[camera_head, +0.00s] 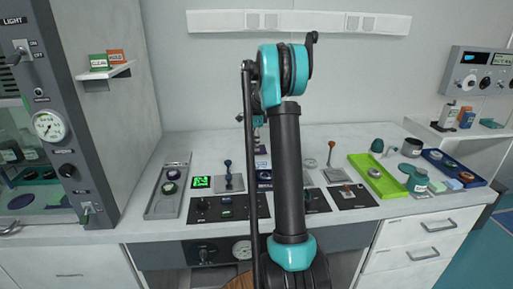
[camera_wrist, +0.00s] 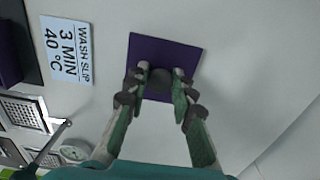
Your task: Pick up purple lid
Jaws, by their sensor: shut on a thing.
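The purple lid (camera_wrist: 165,46) is a flat dark purple square with a round dark knob in its middle, seen from above in the wrist view. My gripper (camera_wrist: 159,82) has its two green-and-grey fingers closed on the knob, one on each side. The lower part of the lid is partly behind the fingers. I cannot tell whether the lid touches the pale surface below it. In the head view my arm stands upright in front of the bench and hides the gripper and most of the lid's area.
In the wrist view a "WASH SLIP 3 MIN 40 °C" sign (camera_wrist: 66,50) lies left of the lid, beside a dark purple block (camera_wrist: 9,45). Pale surface is clear to the right. In the head view a green tray (camera_head: 366,168) and blue tray (camera_head: 470,181) stand at right, a grey tray (camera_head: 160,207) at left.

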